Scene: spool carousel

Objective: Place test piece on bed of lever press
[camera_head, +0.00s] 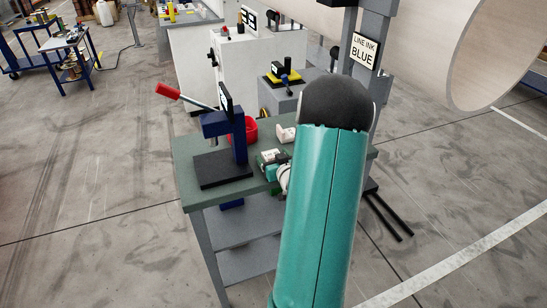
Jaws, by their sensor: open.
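The lever press (239,135) is dark blue with a red-tipped lever and stands on the left part of a green-topped table. Its bed (222,169) is a flat dark plate under the ram, and it looks bare. My gripper (267,158) is small and partly hidden behind my teal arm. It is just right of the press bed, low over the table, and open. A pale block (286,134) lies on the table behind my gripper; it may be the test piece, but I cannot tell. No test piece shows clearly between the fingers.
A red round container (243,129) stands behind the press. The green table (190,185) has free room at its front left. Behind it are a grey cabinet (282,100) with a yellow-and-black top fitting and a large pale cylinder (400,35). A post with a "LINE INK BLUE" sign (364,51) stands right.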

